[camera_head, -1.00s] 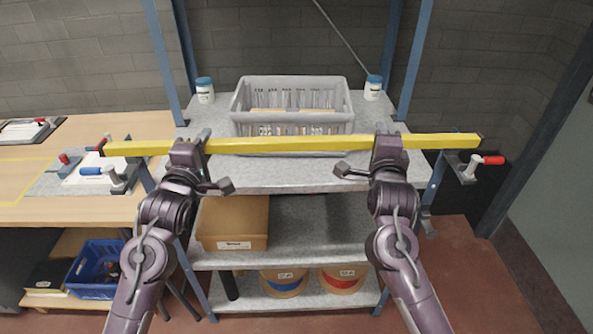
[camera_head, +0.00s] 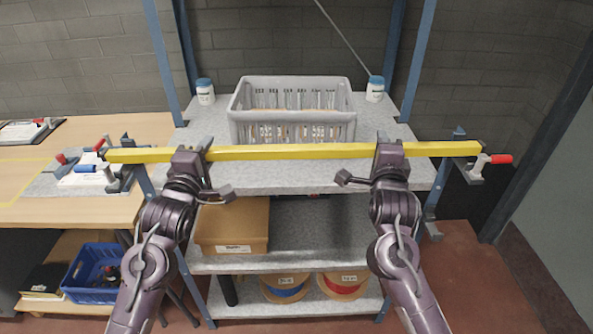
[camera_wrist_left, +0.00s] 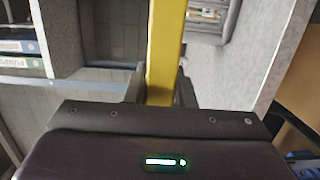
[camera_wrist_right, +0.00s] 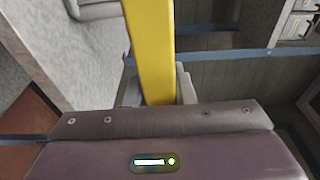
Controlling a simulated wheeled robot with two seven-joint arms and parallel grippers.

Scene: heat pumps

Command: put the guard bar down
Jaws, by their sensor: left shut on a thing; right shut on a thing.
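The guard bar (camera_head: 290,152) is a long yellow bar, held level across the front of the shelf unit in the head view. My left gripper (camera_head: 190,155) is shut on it left of its middle. My right gripper (camera_head: 390,155) is shut on it right of its middle. The bar runs between the fingers in the left wrist view (camera_wrist_left: 165,50) and in the right wrist view (camera_wrist_right: 152,50). Its ends lie close to brackets on the blue posts, the left one (camera_head: 125,165) and the right one (camera_head: 460,150). I cannot tell whether the bar touches them.
A grey crate (camera_head: 292,132) stands on the top shelf (camera_head: 300,178), just behind the bar. Two white jars with blue lids stand at the back, left (camera_head: 205,92) and right (camera_head: 375,89). Red-handled clamp (camera_head: 490,162) is beside the bar's right end. A wooden bench (camera_head: 110,208) is at left.

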